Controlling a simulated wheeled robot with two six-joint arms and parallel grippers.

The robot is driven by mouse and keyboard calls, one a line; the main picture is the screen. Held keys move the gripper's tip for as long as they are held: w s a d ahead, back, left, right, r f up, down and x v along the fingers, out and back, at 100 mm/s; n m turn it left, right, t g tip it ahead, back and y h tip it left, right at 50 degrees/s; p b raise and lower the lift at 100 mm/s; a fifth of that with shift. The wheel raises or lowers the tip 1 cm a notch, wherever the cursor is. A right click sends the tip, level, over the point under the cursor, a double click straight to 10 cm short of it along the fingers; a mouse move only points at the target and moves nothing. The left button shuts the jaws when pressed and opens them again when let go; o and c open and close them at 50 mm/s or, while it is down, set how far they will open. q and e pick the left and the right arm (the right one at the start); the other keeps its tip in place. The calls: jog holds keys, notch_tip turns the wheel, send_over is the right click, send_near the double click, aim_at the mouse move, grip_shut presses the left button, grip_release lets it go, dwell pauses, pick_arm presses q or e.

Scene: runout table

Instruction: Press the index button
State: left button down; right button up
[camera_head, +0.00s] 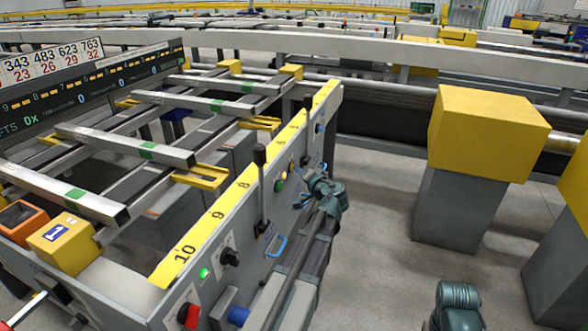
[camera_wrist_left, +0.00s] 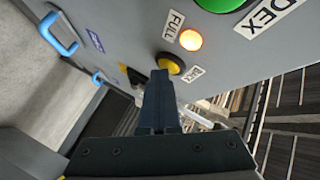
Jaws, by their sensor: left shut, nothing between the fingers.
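The index button is a round green button (camera_wrist_left: 222,4) at the top edge of the left wrist view, partly cut off. A label (camera_wrist_left: 268,14) ending in "DEX" sits beside it. In the head view a small green button (camera_head: 278,186) shows on the grey panel. My left gripper (camera_wrist_left: 162,76) is shut and empty. Its tips point at the panel, over the edge of a yellow button (camera_wrist_left: 172,63) and below the green one; I cannot tell if they touch. In the head view my left wrist (camera_head: 325,190) is in front of the panel. My right gripper is not in view.
A lit amber lamp (camera_wrist_left: 190,40) labelled FULL sits between the buttons. Blue handles (camera_wrist_left: 58,34) stick out from the panel. In the head view there are a black lever (camera_head: 261,185), a red knob (camera_head: 189,315) and a yellow-topped post (camera_head: 486,130) to the right.

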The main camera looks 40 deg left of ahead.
pick_arm(q)
jog(key=shift+d, duration=0.1)
dwell(0.3)
jog(key=shift+w+d, duration=0.15)
jog(key=shift+d, duration=0.6)
jog(key=d, duration=0.2)
jog(key=w+d, duration=0.1)
jog(key=d, duration=0.2)
jog(key=shift+w, duration=0.1)
dwell(0.8)
